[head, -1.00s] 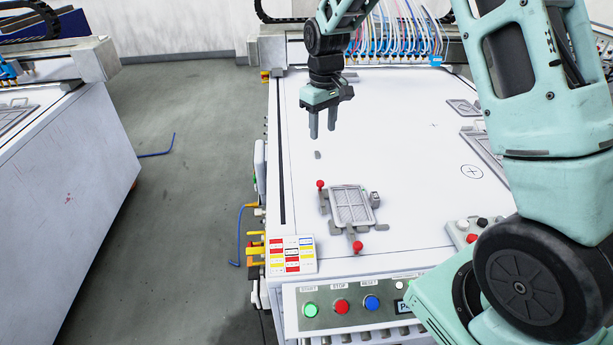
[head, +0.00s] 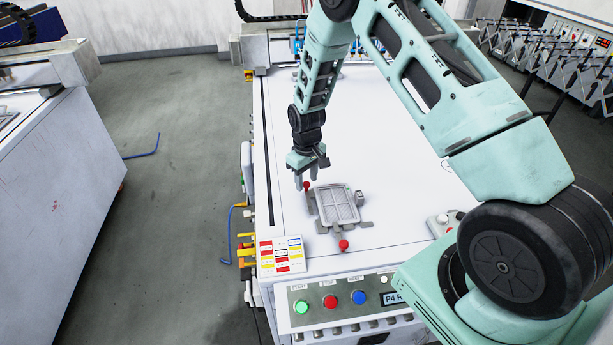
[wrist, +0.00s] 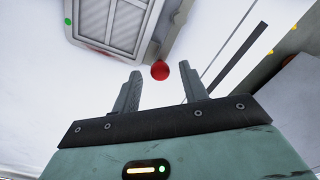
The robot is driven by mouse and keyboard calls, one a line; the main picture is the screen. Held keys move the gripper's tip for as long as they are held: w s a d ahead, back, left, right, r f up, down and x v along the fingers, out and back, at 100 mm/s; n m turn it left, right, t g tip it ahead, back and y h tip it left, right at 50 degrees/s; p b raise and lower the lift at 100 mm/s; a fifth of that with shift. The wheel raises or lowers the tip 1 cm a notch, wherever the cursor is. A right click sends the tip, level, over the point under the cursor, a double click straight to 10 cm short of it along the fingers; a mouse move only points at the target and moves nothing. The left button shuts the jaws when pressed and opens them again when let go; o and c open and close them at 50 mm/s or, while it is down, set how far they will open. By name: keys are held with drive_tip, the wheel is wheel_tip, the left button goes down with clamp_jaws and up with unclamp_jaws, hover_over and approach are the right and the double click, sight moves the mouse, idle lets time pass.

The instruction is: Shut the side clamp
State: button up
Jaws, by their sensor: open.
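The grey fixture (head: 338,205) holds a ribbed rectangular plate on the white table. The side clamp's red knob (head: 307,186) is at the fixture's left far corner, and a second red-knobbed clamp (head: 344,245) is at its near edge. In the wrist view the side clamp's red knob (wrist: 160,71) shows just beyond and between the fingertips, with the plate (wrist: 118,22) above it. My gripper (head: 303,186) is open and points down at the side knob; it also shows in the wrist view (wrist: 160,78). Whether a finger touches the knob I cannot tell.
A coloured label card (head: 281,255) lies at the table's front left corner. The front panel carries green, red and blue buttons (head: 330,299). A grey block (head: 360,198) stands at the fixture's right. The table left of the fixture is clear.

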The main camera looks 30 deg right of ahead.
drive_tip(key=shift+f, duration=0.25)
clamp_jaws()
